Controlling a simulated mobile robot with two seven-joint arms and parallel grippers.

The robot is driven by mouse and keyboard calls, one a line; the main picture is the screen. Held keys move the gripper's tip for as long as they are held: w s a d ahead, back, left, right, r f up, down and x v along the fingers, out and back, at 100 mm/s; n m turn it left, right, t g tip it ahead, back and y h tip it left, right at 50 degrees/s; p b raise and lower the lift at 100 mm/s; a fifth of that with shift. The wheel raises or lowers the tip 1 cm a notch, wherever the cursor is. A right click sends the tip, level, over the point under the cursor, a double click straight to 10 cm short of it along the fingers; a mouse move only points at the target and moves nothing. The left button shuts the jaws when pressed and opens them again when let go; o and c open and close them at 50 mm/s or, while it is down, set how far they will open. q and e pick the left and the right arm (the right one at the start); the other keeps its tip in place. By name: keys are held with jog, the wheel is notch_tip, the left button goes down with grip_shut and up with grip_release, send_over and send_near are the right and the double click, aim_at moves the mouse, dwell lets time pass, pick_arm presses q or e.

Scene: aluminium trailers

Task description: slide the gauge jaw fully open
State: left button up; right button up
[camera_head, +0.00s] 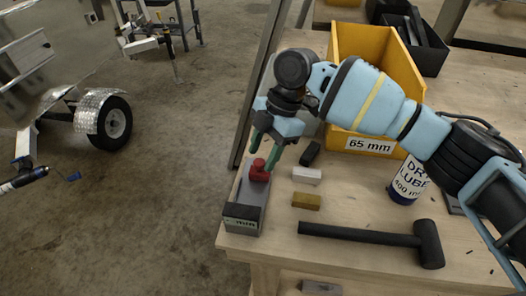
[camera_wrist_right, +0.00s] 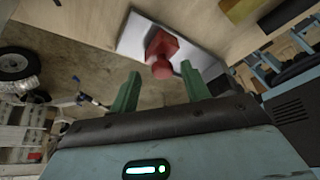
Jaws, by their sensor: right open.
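The gauge (camera_head: 247,203) is a long grey block with a dark front end, lying along the left edge of the workbench. A red jaw piece with a knob (camera_head: 259,171) sits on its top toward the far end. The red piece also shows in the right wrist view (camera_wrist_right: 162,52), on the pale gauge face. My right gripper (camera_head: 261,158) is over the red piece, with its green fingers pointing down. In the right wrist view its fingers (camera_wrist_right: 160,80) are apart, with the red knob in the gap at the tips. Contact cannot be made out. My left gripper is not in view.
A yellow bin (camera_head: 375,60) marked 65 mm stands behind my right arm. A white block (camera_head: 307,175), a brass block (camera_head: 306,201), a black mallet (camera_head: 375,240) and a lube can (camera_head: 407,182) lie or stand right of the gauge. Open floor is to the left.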

jog(key=v, duration=0.7)
dwell(0.4)
